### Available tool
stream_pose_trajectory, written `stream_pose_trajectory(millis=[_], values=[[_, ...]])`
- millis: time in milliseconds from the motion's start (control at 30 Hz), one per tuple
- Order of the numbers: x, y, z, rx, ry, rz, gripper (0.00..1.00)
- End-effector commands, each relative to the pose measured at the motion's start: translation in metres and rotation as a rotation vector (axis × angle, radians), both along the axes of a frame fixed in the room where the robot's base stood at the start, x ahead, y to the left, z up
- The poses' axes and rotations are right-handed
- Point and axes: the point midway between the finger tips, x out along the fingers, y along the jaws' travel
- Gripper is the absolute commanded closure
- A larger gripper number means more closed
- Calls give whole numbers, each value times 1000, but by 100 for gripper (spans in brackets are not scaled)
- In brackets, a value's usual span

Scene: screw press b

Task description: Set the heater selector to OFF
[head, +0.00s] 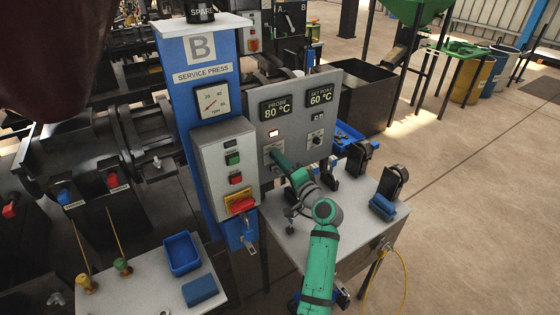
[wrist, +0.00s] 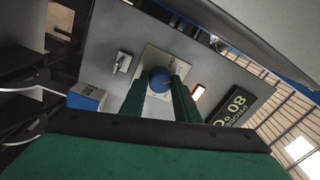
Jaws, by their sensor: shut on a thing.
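The heater selector is a round blue knob (wrist: 160,80) on a light plate (wrist: 152,59) on the grey control panel. In the wrist view my gripper (wrist: 161,86) has one green finger on each side of the knob and is shut on it. In the head view my gripper (head: 277,158) reaches the panel's lower left, below the lit lamp, and hides the knob; the top of the plate (head: 272,146) shows. The markings on the plate are too small to read, so the selector's setting cannot be told.
The panel (head: 289,110) shows PROBE 80 °C (head: 276,109) and SET POINT 60 °C (head: 320,97). A lamp (head: 274,133) glows. A second small knob (head: 316,140) is to the right. A switch box (head: 227,170) stands close left. Black clamps and a blue block (head: 382,207) are on the bench.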

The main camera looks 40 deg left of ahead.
Motion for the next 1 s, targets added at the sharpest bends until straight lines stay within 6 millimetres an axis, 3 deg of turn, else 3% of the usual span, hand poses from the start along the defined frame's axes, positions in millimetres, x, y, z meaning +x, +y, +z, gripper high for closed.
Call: stream_pose_trajectory(millis=[500, 1000], values=[[1, -1, -2, -173, -414, 0, 94], [2, -1, -3, -249, -596, 1, 94]])
